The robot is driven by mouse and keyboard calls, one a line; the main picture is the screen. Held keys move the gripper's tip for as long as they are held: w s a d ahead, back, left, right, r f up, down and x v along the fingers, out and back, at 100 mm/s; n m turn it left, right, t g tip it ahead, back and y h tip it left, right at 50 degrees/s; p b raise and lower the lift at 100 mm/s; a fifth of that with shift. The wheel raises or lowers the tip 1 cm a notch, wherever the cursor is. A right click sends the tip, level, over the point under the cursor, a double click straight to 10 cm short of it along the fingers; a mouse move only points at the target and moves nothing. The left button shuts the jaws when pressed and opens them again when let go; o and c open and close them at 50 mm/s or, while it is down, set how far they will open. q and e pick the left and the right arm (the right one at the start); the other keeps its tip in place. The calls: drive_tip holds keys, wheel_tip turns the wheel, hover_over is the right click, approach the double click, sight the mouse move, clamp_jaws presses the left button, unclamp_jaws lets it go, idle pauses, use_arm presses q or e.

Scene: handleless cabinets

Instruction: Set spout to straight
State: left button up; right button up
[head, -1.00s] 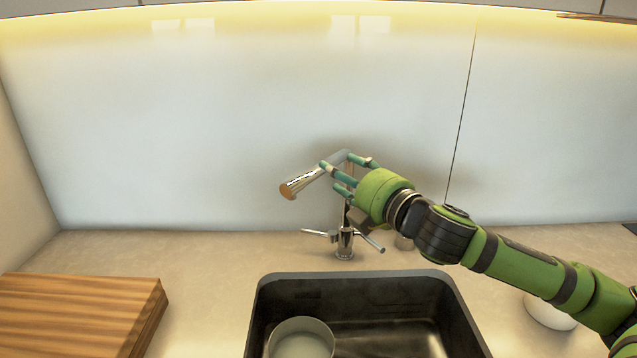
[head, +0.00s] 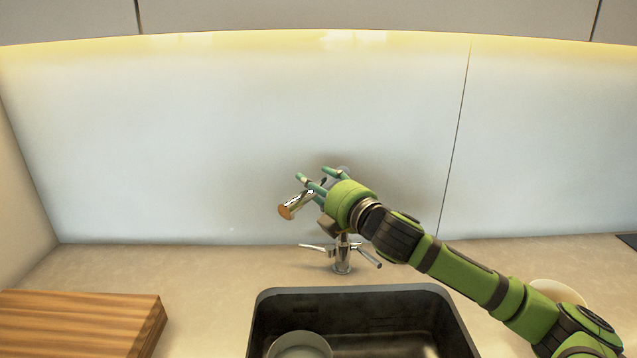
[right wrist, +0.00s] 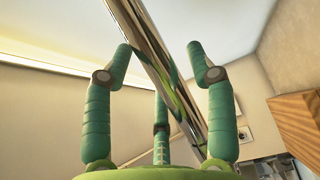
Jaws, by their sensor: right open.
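The chrome faucet (head: 343,262) stands on the counter behind the sink. Its spout (head: 298,203) points toward the front left, off to the left of the sink's middle line, with a brown-looking end face. My right gripper (head: 318,182) is open at the spout, its fingers spread around the tube; part of the spout and the upright pipe are hidden behind it. In the right wrist view, the shiny spout (right wrist: 165,70) runs diagonally between the open fingers, with gaps visible at the fingertips; contact lower down is unclear. My left gripper is not in view.
The dark sink (head: 365,300) is below the faucet, with a pale pot (head: 300,345) inside. A wooden board (head: 80,320) lies at the left. A white bowl (head: 556,291) is partly behind my right arm. The wall panel (head: 200,140) is close behind the faucet.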

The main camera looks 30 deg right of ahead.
clamp_jaws()
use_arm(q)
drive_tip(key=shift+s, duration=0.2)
